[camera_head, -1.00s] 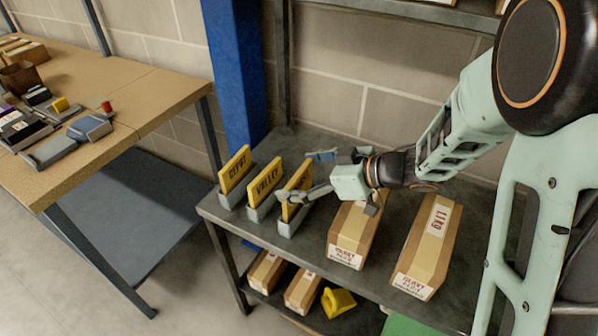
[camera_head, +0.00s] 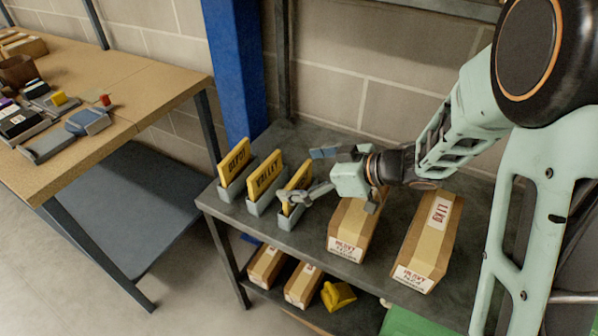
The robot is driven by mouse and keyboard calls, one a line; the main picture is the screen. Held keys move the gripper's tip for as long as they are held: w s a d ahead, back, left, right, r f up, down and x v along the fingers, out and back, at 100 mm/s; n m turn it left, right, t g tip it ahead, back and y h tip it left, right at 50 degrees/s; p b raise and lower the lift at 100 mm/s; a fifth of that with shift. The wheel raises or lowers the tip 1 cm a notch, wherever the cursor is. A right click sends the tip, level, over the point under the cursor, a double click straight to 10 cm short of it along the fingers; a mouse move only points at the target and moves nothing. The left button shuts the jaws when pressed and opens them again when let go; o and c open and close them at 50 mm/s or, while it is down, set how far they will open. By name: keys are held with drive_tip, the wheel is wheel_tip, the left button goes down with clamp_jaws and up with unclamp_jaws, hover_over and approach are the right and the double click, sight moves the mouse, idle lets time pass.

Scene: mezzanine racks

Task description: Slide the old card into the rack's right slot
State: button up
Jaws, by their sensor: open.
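A yellow card (camera_head: 299,178) stands upright in the right grey slot holder (camera_head: 289,217) on the dark shelf. Its lettering is mostly hidden by my gripper, so I cannot read it. My gripper (camera_head: 307,175) is open at this card, with one finger in front of its lower part and the other beyond its upper right side. I cannot tell whether either finger touches it. The middle holder (camera_head: 257,205) bears a yellow card reading VALLEY (camera_head: 265,176). The left holder (camera_head: 229,190) bears a yellow card reading DEPOT (camera_head: 234,162).
Two cardboard boxes (camera_head: 347,246) (camera_head: 413,271) lie right of the holders, near my wrist. A blue post (camera_head: 236,70) and block wall stand behind. Smaller boxes (camera_head: 266,267) and a yellow object (camera_head: 338,296) are on the lower shelf. A cluttered wooden table (camera_head: 150,100) stands left.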

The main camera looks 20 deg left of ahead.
drive_tip(key=w+v, duration=0.1)
drive_tip(key=v, duration=1.1)
drive_tip(key=shift+s, duration=0.5)
drive_tip(key=shift+w, duration=0.1)
